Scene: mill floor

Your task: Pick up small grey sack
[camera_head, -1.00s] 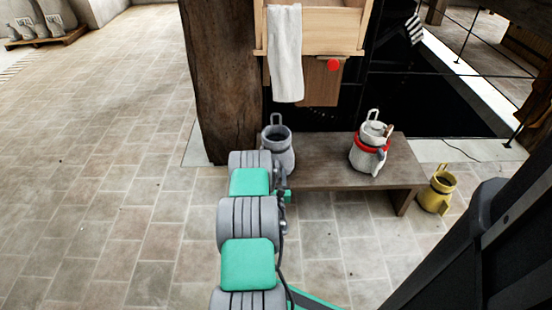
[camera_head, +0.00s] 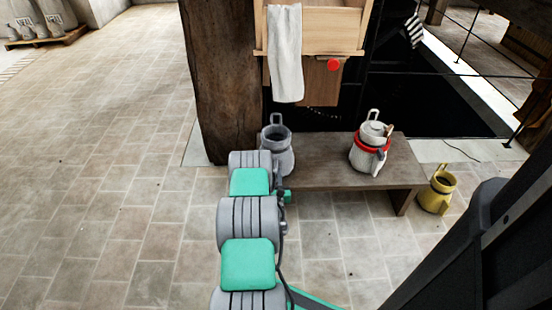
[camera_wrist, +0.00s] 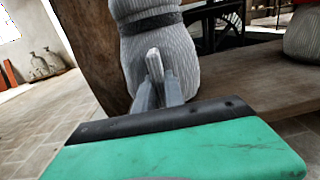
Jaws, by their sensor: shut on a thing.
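The small grey sack (camera_head: 277,152) is at the left end of the low wooden bench, partly hidden behind my arm in the head view. In the wrist view the sack (camera_wrist: 185,55) is close up, with ribbed grey cloth and a dark band around its neck. My gripper (camera_wrist: 157,72) is in front of the sack, its fingers shut on a part of it at the front. The sack looks upright. Whether its base touches the bench cannot be told.
The bench (camera_head: 330,175) also bears a white sack with a red band (camera_head: 369,150) at its right. A yellow sack (camera_head: 437,190) stands on the floor beyond the bench's right end. A wooden post (camera_head: 225,80) rises behind left. A white cloth (camera_head: 286,55) hangs from the wooden chute. Floor at left is clear.

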